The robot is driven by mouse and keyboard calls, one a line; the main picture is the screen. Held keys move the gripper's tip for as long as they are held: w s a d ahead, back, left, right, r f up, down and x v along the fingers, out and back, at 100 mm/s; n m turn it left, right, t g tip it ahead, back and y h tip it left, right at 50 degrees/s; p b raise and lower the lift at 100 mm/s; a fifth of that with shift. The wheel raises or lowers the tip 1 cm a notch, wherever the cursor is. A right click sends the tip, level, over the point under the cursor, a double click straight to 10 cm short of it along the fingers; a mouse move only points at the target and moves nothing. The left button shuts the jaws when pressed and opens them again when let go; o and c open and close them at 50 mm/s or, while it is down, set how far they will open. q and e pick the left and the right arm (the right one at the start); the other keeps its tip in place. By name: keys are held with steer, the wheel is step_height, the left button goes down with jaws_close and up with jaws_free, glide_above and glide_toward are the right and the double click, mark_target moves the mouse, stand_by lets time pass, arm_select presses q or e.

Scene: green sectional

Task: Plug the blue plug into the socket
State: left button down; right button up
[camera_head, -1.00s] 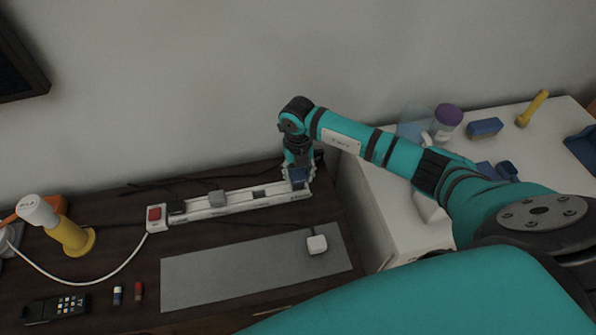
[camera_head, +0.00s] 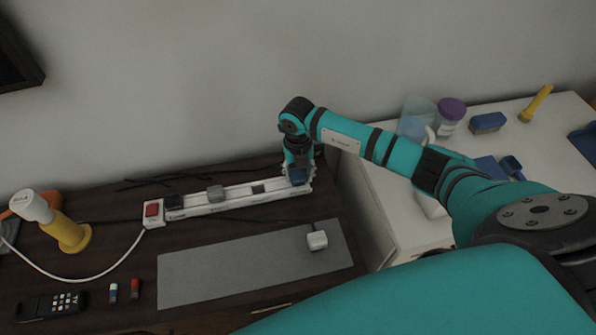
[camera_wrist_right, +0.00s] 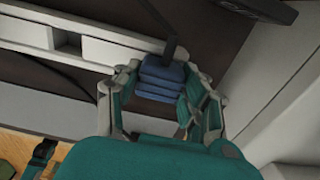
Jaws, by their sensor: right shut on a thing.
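My right gripper (camera_head: 299,172) is over the right end of a white power strip (camera_head: 232,200) on the dark table. It is shut on the blue plug (camera_wrist_right: 162,80), which sits between its two fingers in the right wrist view. In the head view the blue plug (camera_head: 299,174) is at the strip's right end. A dark cable rises from the plug in the wrist view. Whether the plug's pins are in a socket is hidden. My left gripper is not in view.
A grey mat (camera_head: 220,272) with a white plug (camera_head: 317,240) lies in front of the strip. A yellow-and-white lamp-like object (camera_head: 66,233) stands at left. A white cabinet (camera_head: 385,220) adjoins at right. The wall is close behind.

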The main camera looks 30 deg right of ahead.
mark_target(298, 172)
steer(key=shift+f+b, duration=0.35)
steer(key=shift+f, duration=0.15)
steer(key=o, duration=1.2)
steer(key=shift+o, duration=0.2)
steer(key=shift+r, duration=0.1)
step_height(298, 172, up, 12)
